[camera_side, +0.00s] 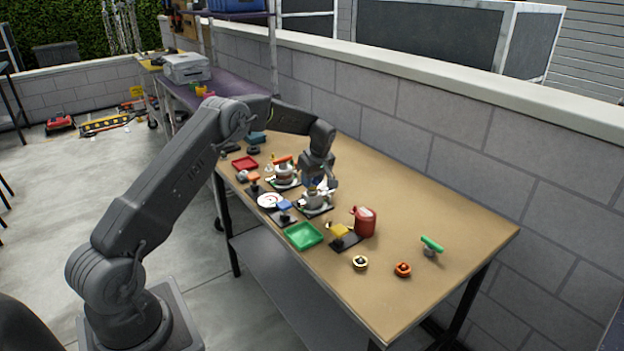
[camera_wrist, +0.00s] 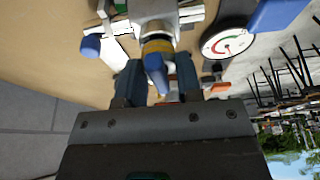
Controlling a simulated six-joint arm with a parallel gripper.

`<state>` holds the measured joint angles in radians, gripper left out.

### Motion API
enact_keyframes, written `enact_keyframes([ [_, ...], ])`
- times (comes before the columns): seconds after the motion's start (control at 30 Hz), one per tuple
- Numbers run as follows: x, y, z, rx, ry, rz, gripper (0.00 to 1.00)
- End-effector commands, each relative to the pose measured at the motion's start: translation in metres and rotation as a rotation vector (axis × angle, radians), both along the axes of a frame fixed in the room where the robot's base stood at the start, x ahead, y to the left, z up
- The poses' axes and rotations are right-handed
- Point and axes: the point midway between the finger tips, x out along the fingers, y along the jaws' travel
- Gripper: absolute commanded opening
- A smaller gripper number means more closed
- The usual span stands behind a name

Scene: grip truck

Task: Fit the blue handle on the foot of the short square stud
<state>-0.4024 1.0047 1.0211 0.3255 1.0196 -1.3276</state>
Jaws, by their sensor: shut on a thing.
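My gripper (camera_wrist: 157,75) is shut on a blue handle (camera_wrist: 155,64). The held part sits between the two fingers, just before a yellow ring (camera_wrist: 157,45) on a pale grey fitting (camera_wrist: 154,10). I cannot tell whether the handle touches that fitting. In the side view my gripper (camera_side: 317,187) is low over a white and grey assembly (camera_side: 313,203) on a dark plate, and hides part of it. Another blue piece (camera_wrist: 90,46) shows left of the fingers in the wrist view. The short square stud cannot be made out.
A blue-topped piece (camera_side: 284,205), a white dial (camera_side: 269,200), a green tray (camera_side: 303,236), a yellow-topped piece (camera_side: 340,230) and a red can (camera_side: 364,220) stand close by. A green-handled piece (camera_side: 431,243) stands farther right. The table's right half is mostly clear.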

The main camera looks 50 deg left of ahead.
Motion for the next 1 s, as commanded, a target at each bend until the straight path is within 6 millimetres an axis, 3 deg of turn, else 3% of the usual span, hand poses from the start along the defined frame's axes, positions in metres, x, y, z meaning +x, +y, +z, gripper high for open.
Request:
enact_keyframes([
  [0.4, 0.0001, 0.0001, -0.0046, 0.000, -0.001, 0.000, 0.03],
  [0.43, 0.0001, 0.0001, -0.0044, 0.001, -0.001, 0.000, 0.36],
  [0.7, 0.0001, 0.0000, -0.0045, 0.000, 0.000, 0.000, 0.61],
  [0.87, 0.0000, 0.0000, -0.0045, 0.000, 0.000, 0.000, 0.62],
  [1.0, -0.0001, -0.0001, -0.0048, 0.000, 0.001, 0.000, 0.75],
])
